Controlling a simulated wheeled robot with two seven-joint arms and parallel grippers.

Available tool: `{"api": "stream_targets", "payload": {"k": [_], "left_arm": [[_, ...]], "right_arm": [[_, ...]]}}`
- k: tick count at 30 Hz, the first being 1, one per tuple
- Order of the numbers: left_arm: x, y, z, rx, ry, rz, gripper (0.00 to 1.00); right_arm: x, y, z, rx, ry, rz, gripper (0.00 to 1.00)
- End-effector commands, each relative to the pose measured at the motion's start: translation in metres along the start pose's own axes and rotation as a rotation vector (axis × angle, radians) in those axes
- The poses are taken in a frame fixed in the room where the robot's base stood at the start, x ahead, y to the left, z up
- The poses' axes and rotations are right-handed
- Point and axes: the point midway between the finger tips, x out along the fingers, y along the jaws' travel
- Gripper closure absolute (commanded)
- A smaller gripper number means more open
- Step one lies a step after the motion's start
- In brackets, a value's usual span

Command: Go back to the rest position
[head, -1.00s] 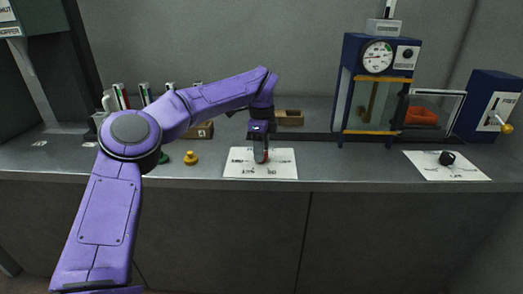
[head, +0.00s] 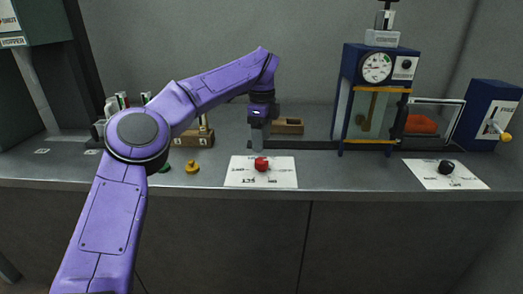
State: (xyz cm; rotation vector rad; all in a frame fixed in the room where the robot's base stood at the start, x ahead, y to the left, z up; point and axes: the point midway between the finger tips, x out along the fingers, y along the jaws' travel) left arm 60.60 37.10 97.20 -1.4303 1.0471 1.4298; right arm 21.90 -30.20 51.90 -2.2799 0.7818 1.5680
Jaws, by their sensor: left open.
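My left arm comes in from the left in the head view. Its left gripper (head: 258,138) points down above the counter, behind and a little above a red knob (head: 261,163). The gripper is open and apart from the knob. The red knob sits on a white labelled plate (head: 240,180) on the counter. My right gripper is not in view.
The grey counter (head: 340,175) carries a yellow knob (head: 192,166), a wooden tray (head: 288,126) and a blue gauge cabinet (head: 352,65). At right are a black knob (head: 446,167) on a white plate and a blue lever box (head: 486,115). The counter's front middle is clear.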

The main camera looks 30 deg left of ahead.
Motion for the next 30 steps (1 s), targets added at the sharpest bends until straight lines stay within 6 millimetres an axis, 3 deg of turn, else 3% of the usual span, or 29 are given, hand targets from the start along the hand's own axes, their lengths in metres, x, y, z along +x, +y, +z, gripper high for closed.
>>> {"api": "stream_targets", "payload": {"k": [3,6,23,30], "left_arm": [[-0.025,0.0,0.0,-0.002,-0.001,-0.001,0.31],[-0.033,0.0,0.0,-0.001,0.0,0.0,0.31],[-0.036,0.0,0.0,0.0,0.001,0.0,0.31],[-0.083,0.0,0.0,-0.001,0.001,0.0,0.31]], "right_arm": [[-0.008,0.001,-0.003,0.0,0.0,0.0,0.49],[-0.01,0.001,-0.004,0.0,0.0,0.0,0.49],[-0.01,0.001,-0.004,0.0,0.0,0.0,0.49],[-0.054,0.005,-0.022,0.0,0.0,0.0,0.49]]}}
